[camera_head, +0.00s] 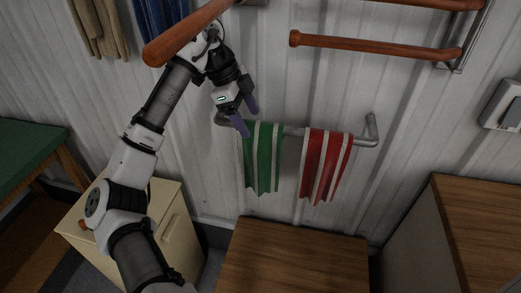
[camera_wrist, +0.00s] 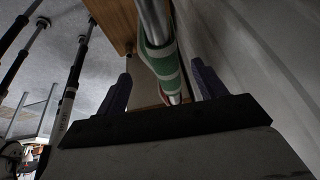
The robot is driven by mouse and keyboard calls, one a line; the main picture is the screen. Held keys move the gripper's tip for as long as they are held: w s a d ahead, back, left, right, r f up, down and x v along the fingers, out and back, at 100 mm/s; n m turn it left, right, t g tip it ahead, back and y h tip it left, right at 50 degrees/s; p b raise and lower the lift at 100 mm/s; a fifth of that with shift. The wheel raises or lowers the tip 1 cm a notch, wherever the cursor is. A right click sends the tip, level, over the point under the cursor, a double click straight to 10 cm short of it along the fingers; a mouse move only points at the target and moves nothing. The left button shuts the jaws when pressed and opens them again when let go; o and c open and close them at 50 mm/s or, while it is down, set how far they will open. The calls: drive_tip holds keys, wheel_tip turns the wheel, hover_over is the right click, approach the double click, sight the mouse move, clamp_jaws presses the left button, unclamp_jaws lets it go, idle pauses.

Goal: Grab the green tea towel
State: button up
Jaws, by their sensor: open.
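The green tea towel (camera_head: 264,161) with white stripes hangs over a metal rail (camera_head: 363,140) on the wall. My gripper (camera_head: 247,117) is open, with its two purple-grey fingers at the upper left of the towel, close to the rail's left end. In the wrist view the green towel (camera_wrist: 163,62) shows on the rail, seen along its length, and lies between the directions of my two open fingers (camera_wrist: 160,85). The fingers do not close on it. Whether a finger touches the cloth cannot be told. The rail's left end is partly hidden by my gripper.
A red striped towel (camera_head: 325,165) hangs just right on the same rail. Wooden bars (camera_head: 375,47) stick out above. A wooden-topped cabinet (camera_head: 293,258) stands below, another (camera_head: 480,225) at right. A cream drawer unit (camera_head: 180,240) is at lower left.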

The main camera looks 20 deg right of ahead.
sight(259, 154)
drive_tip(key=shift+w+d+p+x, duration=0.15)
drive_tip(key=shift+p+x, duration=0.3)
drive_tip(key=shift+x, duration=0.9)
drive_tip(key=shift+w+d+p+x, duration=0.1)
drive_tip(key=shift+p+x, duration=0.3)
drive_tip(key=shift+x, duration=0.95)
drive_tip(key=shift+r, duration=0.1)
drive_tip(key=c, duration=1.4)
